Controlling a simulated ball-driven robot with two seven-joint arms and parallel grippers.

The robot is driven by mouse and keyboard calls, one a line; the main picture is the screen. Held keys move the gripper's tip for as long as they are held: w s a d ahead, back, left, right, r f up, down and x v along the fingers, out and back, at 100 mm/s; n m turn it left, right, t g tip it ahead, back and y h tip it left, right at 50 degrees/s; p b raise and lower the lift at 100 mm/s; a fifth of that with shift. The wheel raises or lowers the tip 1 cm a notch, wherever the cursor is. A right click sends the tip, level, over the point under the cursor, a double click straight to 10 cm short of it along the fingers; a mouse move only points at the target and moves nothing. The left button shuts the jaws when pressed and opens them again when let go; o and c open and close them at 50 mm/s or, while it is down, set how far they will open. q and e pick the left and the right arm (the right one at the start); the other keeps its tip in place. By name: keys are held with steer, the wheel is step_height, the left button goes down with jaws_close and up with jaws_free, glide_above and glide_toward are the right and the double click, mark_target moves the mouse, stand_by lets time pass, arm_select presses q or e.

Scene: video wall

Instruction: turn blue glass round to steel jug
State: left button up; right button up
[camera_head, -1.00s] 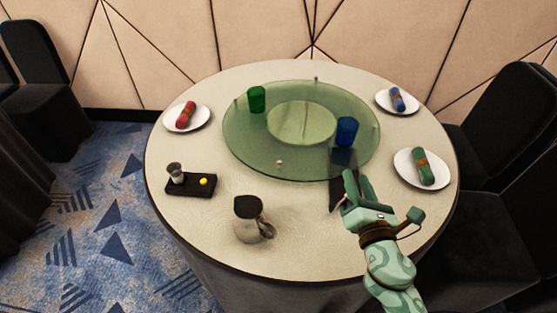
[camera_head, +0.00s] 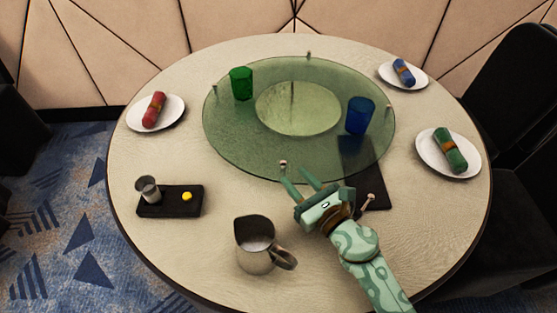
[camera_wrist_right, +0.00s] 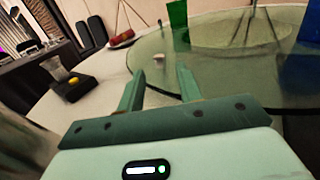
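The blue glass (camera_head: 360,115) stands upright on the right part of a round green glass turntable (camera_head: 235,150); in the right wrist view the blue glass (camera_wrist_right: 300,72) is cut off at the right edge. The steel jug (camera_head: 257,246) stands on the table in front of the turntable, its handle to the right. A small knob (camera_head: 283,163) sits at the turntable's near rim; it also shows in the right wrist view (camera_wrist_right: 158,55). My right gripper (camera_head: 294,177) is open and empty, its fingertips close to this knob. Contact cannot be told. My left gripper is not in view.
A green glass (camera_head: 241,84) stands on the turntable's left part. A black tray (camera_head: 170,208) holds a small metal cup and a yellow item. Plates with rolled napkins lie around the table (camera_head: 330,275). A dark mat (camera_head: 382,192) lies partly under the turntable. Chairs stand right.

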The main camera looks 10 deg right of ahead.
mark_target(285, 166)
steer(key=x, duration=0.6)
steer(key=shift+w+a+r, duration=0.1)
steer(key=shift+w+r, duration=0.05)
jaws_close()
